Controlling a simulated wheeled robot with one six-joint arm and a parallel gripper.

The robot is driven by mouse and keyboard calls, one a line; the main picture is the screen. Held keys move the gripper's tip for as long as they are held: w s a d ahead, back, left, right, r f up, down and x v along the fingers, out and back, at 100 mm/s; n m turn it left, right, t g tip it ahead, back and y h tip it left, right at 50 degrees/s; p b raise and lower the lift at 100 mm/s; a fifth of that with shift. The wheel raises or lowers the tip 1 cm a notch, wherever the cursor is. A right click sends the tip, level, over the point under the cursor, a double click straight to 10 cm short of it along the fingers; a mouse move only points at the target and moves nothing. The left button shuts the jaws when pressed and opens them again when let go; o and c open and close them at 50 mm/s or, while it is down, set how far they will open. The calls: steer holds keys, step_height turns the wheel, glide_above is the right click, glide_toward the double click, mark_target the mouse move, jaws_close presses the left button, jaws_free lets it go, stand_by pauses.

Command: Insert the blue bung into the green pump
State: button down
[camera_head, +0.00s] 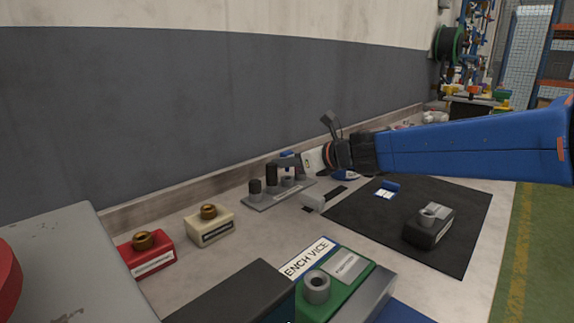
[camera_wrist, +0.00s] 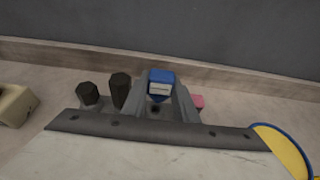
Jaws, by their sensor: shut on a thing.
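The blue bung (camera_wrist: 161,77), with a white label on its side, is between the fingers of my gripper (camera_wrist: 160,100) in the wrist view. In the head view my gripper (camera_head: 285,162) is shut on the bung (camera_head: 287,154) over the grey rack (camera_head: 280,194). I cannot tell whether the bung is clear of the rack. The green pump (camera_head: 338,301) stands at the bottom of the head view, well away from my gripper. Its grey round port (camera_head: 317,287) faces up and looks empty. The pump is outside the wrist view.
Dark bungs (camera_head: 255,187) stand in the rack beside my gripper. A cream pump (camera_head: 209,228) and a red pump (camera_head: 147,258) are at left. A black pump (camera_head: 430,229) and a blue labelled piece (camera_head: 387,189) lie on the dark mat (camera_head: 365,228). The wall is close behind.

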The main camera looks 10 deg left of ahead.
mark_target(287, 152)
steer(key=shift+r, duration=1.75)
steer(key=shift+r, duration=0.15)
steer(key=shift+r, duration=2.4)
